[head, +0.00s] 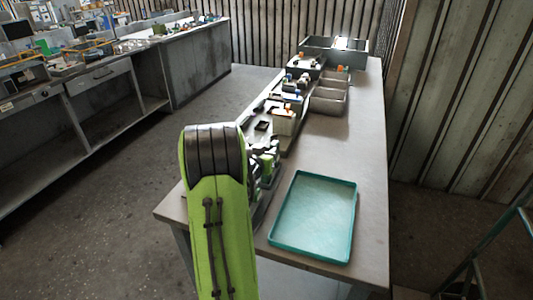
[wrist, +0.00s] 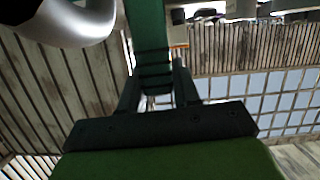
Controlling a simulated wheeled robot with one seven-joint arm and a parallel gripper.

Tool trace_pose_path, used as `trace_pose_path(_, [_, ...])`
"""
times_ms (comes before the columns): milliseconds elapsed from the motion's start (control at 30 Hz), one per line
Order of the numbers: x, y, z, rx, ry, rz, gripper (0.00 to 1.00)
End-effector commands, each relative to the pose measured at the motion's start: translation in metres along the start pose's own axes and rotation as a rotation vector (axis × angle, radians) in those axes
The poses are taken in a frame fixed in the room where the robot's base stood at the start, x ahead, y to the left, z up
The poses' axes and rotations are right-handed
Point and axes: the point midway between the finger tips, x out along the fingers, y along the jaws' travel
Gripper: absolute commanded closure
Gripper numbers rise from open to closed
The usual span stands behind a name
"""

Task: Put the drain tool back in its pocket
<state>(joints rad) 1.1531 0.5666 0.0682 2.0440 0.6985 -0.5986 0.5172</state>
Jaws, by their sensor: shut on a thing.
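In the wrist view my gripper (wrist: 157,92) is shut on a dark green, ribbed, bar-like thing (wrist: 150,45), which I take to be the drain tool. It runs from between the fingers up to the top edge of the picture. In the head view my green arm stands in front of the near left part of the bench, and I cannot clearly make out the gripper or the tool there. Green and dark parts (head: 266,165) show just right of the arm. I cannot pick out the tool's pocket in either view.
A teal tray (head: 352,222), empty, lies on the near right of the bench (head: 362,140). Grey bins (head: 328,100) and small parts line the bench further back. A grey open box (head: 312,48) stands at the far end. A cluttered workbench (head: 200,62) is at left.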

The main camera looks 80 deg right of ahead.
Motion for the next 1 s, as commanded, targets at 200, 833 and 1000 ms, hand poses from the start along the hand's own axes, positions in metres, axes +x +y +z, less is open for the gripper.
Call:
trace_pose_path(200, [0.0011,-0.0004,0.0037,0.0,0.001,0.0,1.0])
trace_pose_path(833, [0.0021,-0.0002,0.0076,-0.001,-0.001,0.001,0.39])
trace_pose_path(1000, [-0.0022,-0.0007,0.0079,-0.002,-0.002,0.0,0.39])
